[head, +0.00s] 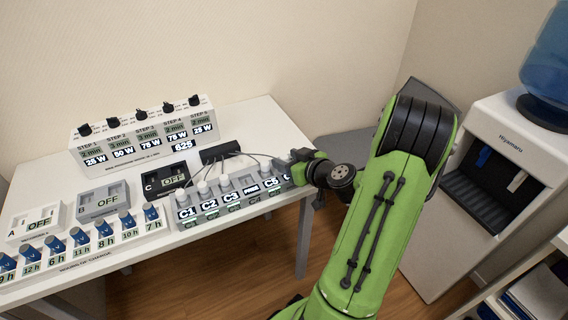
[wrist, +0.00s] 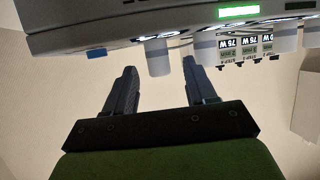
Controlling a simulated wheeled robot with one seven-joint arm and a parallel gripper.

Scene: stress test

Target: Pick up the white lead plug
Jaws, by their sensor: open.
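Several white lead plugs (head: 224,181) stand upright in a row on the labelled box (head: 256,199) marked C1 to C5, near the table's front edge. My gripper (head: 298,160) is at the right end of this box, partly hidden by my own arm. The wrist view looks upside down. In it, my gripper (wrist: 158,80) is open and empty, with its two dark fingers apart. A white plug (wrist: 158,58) shows between and beyond the fingertips, and no contact is visible. A second white plug (wrist: 206,50) is close to the other finger. I cannot tell which plug is meant.
A black box (head: 166,180) marked C and a black block (head: 220,151) with cables lie behind the plugs. A dial panel (head: 145,141) stands further back. Blue-knobbed units (head: 102,243) fill the table's left. A water dispenser (head: 480,150) stands at right.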

